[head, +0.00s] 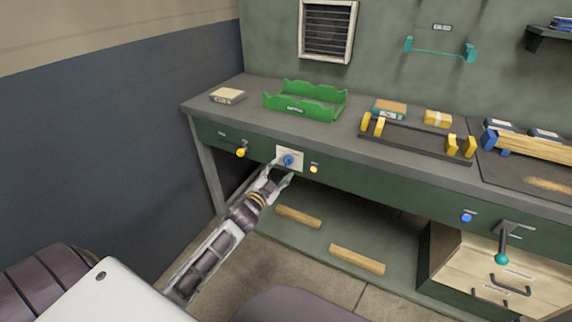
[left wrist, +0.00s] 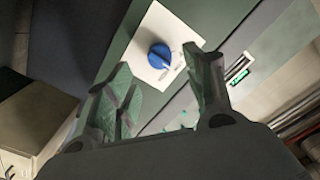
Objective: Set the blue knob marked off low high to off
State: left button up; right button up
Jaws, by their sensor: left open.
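The blue knob (head: 288,160) sits on a pale square plate (head: 297,154) on the bench's green front panel. In the left wrist view the blue knob (left wrist: 160,56) shows on its white plate (left wrist: 178,28), with small print beside it that I cannot read. My left gripper (head: 281,178) is open and empty, just in front of and below the knob. In the left wrist view its two fingers (left wrist: 162,82) stand apart, with the knob beyond and between them, apparently untouched. Which mark the knob points to cannot be told. My right gripper is not in view.
A yellow knob (head: 240,153) is left of the plate and an orange button (head: 313,169) right of it. A blue button (head: 466,217) and teal-ended lever (head: 502,258) are farther right. A green tray (head: 304,115) stands on the bench above. Wooden bars (head: 357,259) lie on the lower shelf.

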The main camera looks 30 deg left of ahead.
aim_at(286, 163)
pick_arm(q)
jog(key=shift+w+b, duration=0.4)
jog(key=shift+w, duration=2.45)
jog(key=shift+c, duration=0.4)
jog(key=c, duration=0.9)
